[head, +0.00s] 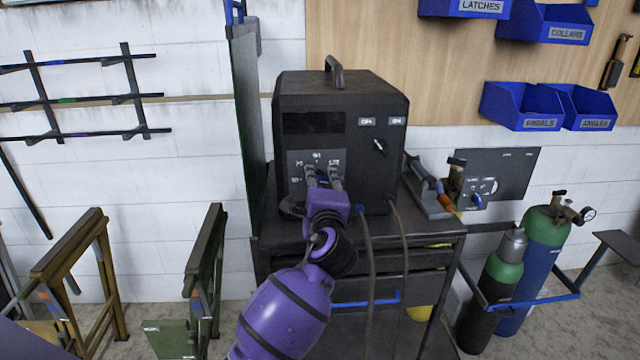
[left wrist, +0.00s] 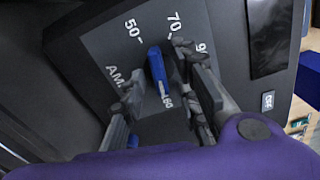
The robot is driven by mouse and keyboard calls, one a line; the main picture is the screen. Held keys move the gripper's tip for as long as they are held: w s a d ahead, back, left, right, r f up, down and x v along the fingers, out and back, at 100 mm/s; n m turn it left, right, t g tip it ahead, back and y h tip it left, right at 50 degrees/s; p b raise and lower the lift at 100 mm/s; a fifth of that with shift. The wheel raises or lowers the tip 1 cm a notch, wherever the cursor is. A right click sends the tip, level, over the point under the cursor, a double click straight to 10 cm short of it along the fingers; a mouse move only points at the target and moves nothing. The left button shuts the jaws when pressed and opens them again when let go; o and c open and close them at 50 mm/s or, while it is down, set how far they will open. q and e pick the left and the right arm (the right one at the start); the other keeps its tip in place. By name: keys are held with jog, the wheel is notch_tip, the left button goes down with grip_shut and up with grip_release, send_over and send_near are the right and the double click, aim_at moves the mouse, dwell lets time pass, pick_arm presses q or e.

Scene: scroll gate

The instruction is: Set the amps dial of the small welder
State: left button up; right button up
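The small welder (head: 340,130) is a dark box with a top handle, standing on a dark cart. Its grey amps plate (head: 297,158) faces me and also shows in the left wrist view (left wrist: 100,45), with 50 and 70 readable. The blue dial knob (left wrist: 157,65) stands out from the plate, its upper end between the 50 and 70 marks. I cannot tell its exact setting. My left gripper (head: 323,176) is at the plate, fingers spread on either side of the knob (left wrist: 156,72). A gap shows beside the left finger; contact at the right finger is unclear. My right gripper is not in view.
An OFF/ON switch (head: 379,146) sits on the welder's right face. A torch (head: 432,185) lies on the cart (head: 440,232) at right. Gas bottles (head: 535,255) stand right of the cart. A dark green panel (head: 246,120) rises close on the left. Cables hang in front.

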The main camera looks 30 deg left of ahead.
pick_arm(q)
grip_shut()
jog(key=shift+n, duration=0.3)
jog(key=n, duration=0.3)
jog(key=shift+r+n, duration=0.1)
jog(key=shift+n, duration=0.2)
jog(key=n, duration=0.3)
jog(key=shift+n, duration=0.3)
jog(key=n, duration=0.6)
jog(key=shift+r, duration=0.15)
jog(key=n, duration=0.5)
jog(key=shift+s+a+r+n, duration=0.1)
jog(key=shift+a+n, duration=0.05)
jog(key=shift+n, duration=0.25)
